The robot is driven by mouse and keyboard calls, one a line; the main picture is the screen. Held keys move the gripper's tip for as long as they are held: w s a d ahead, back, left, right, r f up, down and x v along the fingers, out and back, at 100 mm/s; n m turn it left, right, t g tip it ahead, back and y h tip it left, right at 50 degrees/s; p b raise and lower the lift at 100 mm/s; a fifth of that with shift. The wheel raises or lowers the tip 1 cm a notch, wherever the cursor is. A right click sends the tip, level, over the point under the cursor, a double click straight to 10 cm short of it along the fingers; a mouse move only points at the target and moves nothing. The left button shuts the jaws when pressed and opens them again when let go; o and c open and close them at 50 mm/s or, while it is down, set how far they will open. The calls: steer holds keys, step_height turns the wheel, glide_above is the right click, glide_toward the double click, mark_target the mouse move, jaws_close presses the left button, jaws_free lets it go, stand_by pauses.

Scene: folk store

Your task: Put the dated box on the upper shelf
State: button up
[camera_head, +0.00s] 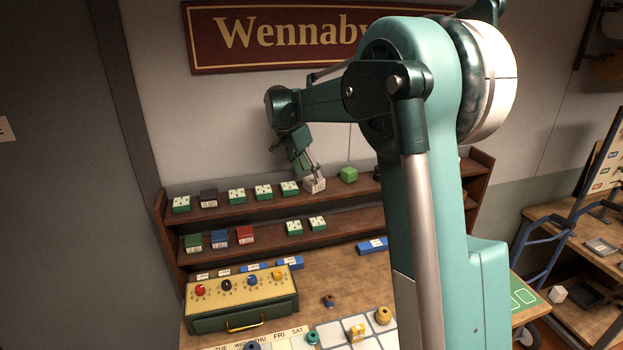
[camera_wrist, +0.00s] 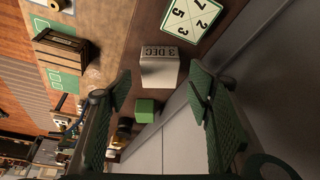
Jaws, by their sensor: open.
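The dated box (camera_head: 315,185) is a small pale block on the upper shelf (camera_head: 336,198), right of a row of green-and-white domino-like boxes. In the wrist view the dated box (camera_wrist: 159,70) shows "3 DEC" on its face and appears to rest on the brown shelf board. My gripper (camera_head: 312,173) is just above it, pointing down. In the wrist view my gripper (camera_wrist: 160,78) is open, its green pads apart on either side of the box. I cannot tell whether a pad touches it.
A green cube (camera_head: 348,175) sits right of the dated box. A green-and-white box (camera_head: 290,188) stands close on its left. The lower shelf (camera_head: 270,246) holds several boxes. A drawer unit with coloured knobs (camera_head: 242,290) stands below. My arm hides the shelves' right part.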

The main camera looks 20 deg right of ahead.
steer(key=v, duration=0.7)
steer(key=shift+a+r, duration=0.15)
steer(key=shift+r, duration=0.15)
steer(key=shift+s, duration=0.1)
stand_by(0.4)
steer(key=s+r+n+t+y, duration=0.25)
steer(key=s+n, duration=0.45)
steer(key=s, duration=2)
steer(key=s+a+f+n+t, duration=0.1)
steer(key=s+f, duration=0.3)
steer(key=s, duration=0.4)
steer(key=s+a+f+n+t+y, duration=0.1)
steer(key=s+f+n, duration=0.2)
steer(key=s+f, duration=0.2)
steer(key=s+a+f+n+t, duration=0.1)
steer(key=s+f, duration=0.4)
steer(key=s, duration=0.5)
steer(key=shift+s+n+y, duration=0.35)
steer(key=shift+s+n, duration=0.05)
steer(key=shift+n, duration=0.3)
